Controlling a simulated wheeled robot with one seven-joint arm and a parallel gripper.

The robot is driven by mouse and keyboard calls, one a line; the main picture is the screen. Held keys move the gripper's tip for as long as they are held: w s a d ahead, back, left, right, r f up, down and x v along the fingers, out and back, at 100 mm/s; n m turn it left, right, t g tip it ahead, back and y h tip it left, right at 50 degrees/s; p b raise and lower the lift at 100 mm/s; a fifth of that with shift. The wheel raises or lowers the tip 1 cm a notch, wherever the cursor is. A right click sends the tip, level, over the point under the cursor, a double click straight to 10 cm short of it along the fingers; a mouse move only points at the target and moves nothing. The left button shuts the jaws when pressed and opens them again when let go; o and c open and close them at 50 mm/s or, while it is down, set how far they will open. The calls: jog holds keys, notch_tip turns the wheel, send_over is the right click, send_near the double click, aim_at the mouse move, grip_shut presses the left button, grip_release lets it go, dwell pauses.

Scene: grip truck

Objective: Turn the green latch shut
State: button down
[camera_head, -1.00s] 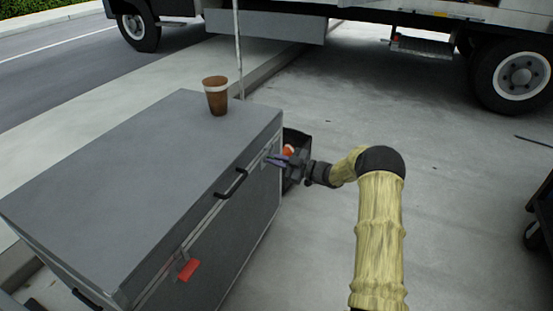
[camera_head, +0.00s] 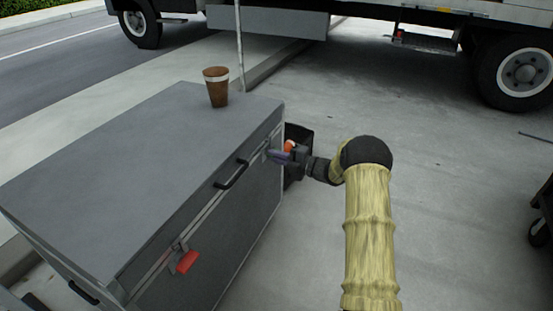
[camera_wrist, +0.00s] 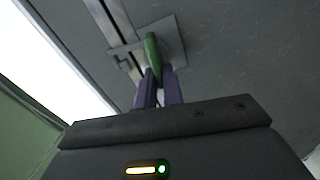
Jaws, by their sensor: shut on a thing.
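The grey case (camera_head: 140,160) stands on the pavement with its latched front face toward my arm. The green latch (camera_wrist: 152,50) is seen in the wrist view, set on a metal plate on that face. My gripper (camera_wrist: 158,88) is shut on the green latch, its two purple fingers on either side of the lever. In the head view my gripper (camera_head: 277,156) is at the far end of the case front, and it hides the green latch there.
A red latch (camera_head: 186,262) hangs at the near end of the front. A black handle (camera_head: 232,174) sticks out between the latches. A brown cup (camera_head: 217,88) stands on the lid. Open pavement lies to the right.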

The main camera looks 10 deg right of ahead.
jog(key=shift+d+f+n+b, duration=0.1)
jog(key=shift+f+n+b, duration=0.2)
jog(key=shift+n, duration=0.5)
jog(key=c, duration=1.5)
grip_release()
jog(key=shift+r, duration=0.1)
jog(key=shift+s, duration=0.1)
jog(key=p+v, duration=0.6)
jog(key=v, duration=1.1)
jog(key=shift+d, duration=0.15)
